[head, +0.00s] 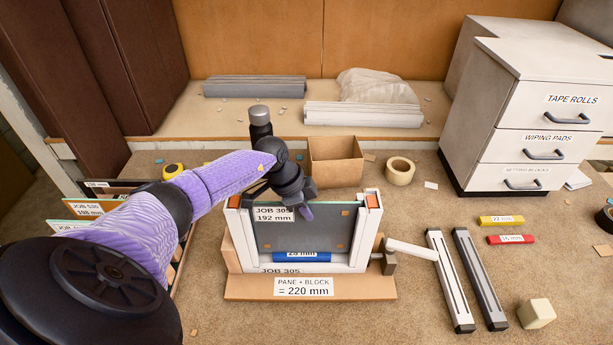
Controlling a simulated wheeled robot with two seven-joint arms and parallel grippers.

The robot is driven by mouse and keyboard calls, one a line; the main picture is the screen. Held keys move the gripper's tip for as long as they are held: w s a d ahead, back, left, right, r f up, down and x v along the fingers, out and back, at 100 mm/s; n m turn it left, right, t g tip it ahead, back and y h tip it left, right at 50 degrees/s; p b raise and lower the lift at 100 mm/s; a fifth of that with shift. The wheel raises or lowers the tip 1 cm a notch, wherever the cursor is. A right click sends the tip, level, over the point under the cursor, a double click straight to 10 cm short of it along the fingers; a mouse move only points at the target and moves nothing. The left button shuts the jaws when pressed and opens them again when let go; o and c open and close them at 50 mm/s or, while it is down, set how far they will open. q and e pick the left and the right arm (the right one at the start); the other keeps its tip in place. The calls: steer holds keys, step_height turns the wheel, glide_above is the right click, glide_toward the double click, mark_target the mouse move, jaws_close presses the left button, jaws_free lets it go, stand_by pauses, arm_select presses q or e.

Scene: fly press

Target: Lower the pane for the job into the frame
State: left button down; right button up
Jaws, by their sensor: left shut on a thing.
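The grey pane (318,234), labelled JOB 305, 192 mm, stands upright between the white side posts of the frame (361,242). The blue block (302,256), with a partly covered label, lies across the bottom of the frame, below the pane. I cannot tell whether the pane's lower edge touches it. The frame is marked JOB 305, and its base sign (304,287) reads PANE + BLOCK = 220 mm. My right gripper is out of view.
A clamp handle (411,250) sticks out right of the frame. Two slotted bars (480,280), a yellow block (501,220) and a red block (510,239) lie farther right. Other panes (88,208) stand at left, partly behind my arm. A cardboard box (336,160) is behind the frame.

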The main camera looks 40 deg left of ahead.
arm_select(q)
steer(key=c, duration=0.7)
jaws_free()
steer(key=shift+f, duration=0.1)
steer(key=v, duration=1)
